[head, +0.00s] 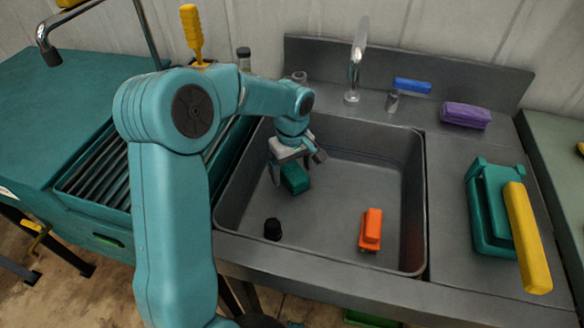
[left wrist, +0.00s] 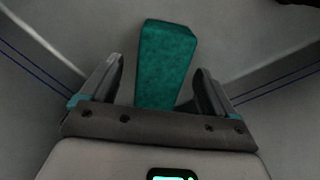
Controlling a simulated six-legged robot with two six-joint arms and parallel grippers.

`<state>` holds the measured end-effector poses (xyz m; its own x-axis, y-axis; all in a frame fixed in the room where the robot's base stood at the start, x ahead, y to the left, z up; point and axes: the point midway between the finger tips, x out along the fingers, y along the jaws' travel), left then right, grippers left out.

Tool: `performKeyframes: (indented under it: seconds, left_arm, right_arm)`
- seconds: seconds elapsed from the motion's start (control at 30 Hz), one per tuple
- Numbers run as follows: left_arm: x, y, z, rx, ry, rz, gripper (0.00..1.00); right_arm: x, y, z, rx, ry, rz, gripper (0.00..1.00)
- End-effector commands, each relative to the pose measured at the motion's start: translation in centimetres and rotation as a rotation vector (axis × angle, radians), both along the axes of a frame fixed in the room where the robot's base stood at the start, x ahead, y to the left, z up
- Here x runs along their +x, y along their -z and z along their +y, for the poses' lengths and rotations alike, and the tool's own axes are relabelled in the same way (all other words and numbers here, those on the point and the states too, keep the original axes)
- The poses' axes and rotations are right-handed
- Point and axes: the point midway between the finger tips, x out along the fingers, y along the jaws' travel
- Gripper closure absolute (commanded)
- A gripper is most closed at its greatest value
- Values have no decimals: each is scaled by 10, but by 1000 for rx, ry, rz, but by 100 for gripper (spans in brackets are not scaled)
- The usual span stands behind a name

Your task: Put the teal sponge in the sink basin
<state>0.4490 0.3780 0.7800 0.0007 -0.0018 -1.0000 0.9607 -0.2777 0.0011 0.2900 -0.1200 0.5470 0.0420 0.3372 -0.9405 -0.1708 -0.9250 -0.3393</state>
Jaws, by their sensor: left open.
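The teal sponge (head: 295,179) is a small block in the left part of the sink basin (head: 340,205). In the left wrist view the sponge (left wrist: 167,62) lies between the two fingers, with a gap on each side. My left gripper (head: 284,176) is open and reaches down into the basin over the sponge. It also shows in the left wrist view (left wrist: 160,85). Whether the sponge rests on the basin floor is hard to tell. My right gripper is in neither view.
The basin also holds an orange object (head: 371,229) and a black cylinder (head: 272,229). A faucet (head: 355,65), a blue block (head: 412,85) and a purple block (head: 465,115) are at the back. A teal case (head: 490,210) and a yellow bar (head: 528,240) are on the right.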

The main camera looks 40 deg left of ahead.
Motion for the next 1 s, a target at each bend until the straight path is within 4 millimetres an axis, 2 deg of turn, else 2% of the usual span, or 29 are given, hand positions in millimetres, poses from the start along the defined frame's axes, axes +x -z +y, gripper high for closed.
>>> performKeyframes:
  seconds: [1.0]
  left_arm:
    - [0, -43, 0, 0, 0, -1, 11]
  right_arm:
    - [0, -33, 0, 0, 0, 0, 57]
